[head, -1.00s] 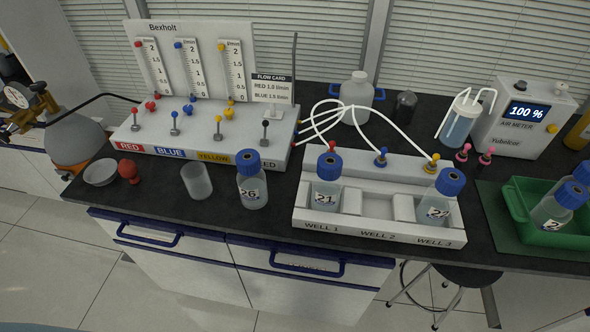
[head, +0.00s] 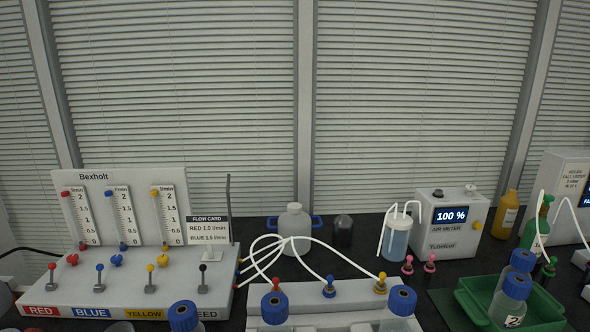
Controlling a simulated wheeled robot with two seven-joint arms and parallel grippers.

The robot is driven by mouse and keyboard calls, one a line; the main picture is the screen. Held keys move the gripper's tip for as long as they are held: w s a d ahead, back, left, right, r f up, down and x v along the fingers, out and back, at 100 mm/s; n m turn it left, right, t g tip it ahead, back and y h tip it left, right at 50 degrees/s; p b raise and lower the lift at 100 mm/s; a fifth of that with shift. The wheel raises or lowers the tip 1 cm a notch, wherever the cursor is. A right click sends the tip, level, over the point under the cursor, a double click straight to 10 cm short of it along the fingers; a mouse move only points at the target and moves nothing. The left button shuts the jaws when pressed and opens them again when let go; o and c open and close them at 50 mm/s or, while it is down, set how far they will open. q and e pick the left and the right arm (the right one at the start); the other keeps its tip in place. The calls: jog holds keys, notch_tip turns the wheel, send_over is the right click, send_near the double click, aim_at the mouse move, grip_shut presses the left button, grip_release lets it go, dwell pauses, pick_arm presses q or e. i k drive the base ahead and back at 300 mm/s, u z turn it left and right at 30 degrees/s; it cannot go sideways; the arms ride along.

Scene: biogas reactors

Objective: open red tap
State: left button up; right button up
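The Bexholt flow panel (head: 134,210) stands at the left of the bench. Its red tap (head: 52,279) is a small lever with a red knob, upright above the RED label (head: 42,311). A red valve knob (head: 72,259) sits behind it, below the red flow tube (head: 79,216). The blue (head: 101,278), yellow (head: 150,279) and black (head: 203,278) taps stand in a row to its right. The flow card (head: 208,231) reads RED 1.0 l/min and BLUE 1.5 l/min. Neither of my grippers is in view.
White hoses run from the panel to the well block (head: 340,298), where capped bottles stand. An air meter (head: 449,222) reading 100 % and a green tray (head: 476,297) with bottles are at the right. The bench front is cut off below the view.

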aim_at(52, 267)
jog(key=u, duration=3)
jog(key=i, duration=1.8)
jog(key=z, duration=2.15)
